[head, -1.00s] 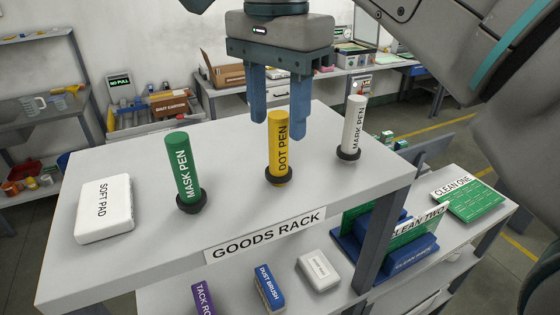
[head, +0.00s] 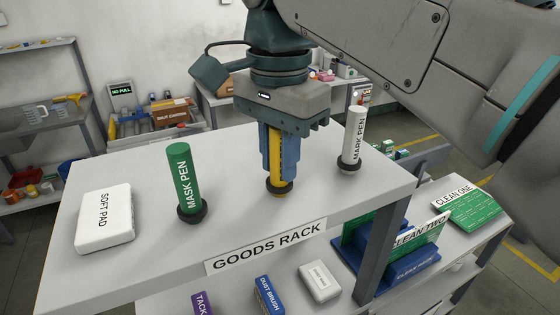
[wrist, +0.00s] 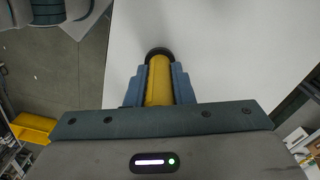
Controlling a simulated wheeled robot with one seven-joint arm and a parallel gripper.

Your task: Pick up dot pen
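The yellow dot pen (head: 274,158) stands upright in its black round holder (head: 279,188) on the goods rack's top. My gripper (head: 278,170) has come down over it, with its blue fingers on both sides of the pen and close against it. The fingers hide most of the pen's label in the head view. In the wrist view the yellow pen (wrist: 159,82) lies between the two blue fingers (wrist: 158,88), with its black holder beyond the tips. The gripper looks shut on the pen, which is still in its holder.
The green mask pen (head: 182,178) stands to the left and the white mark pen (head: 354,135) to the right, both in black holders. A white soft pad (head: 104,218) lies at far left. The rack top (head: 250,228) is otherwise clear. A lower shelf holds a dust brush (head: 268,294).

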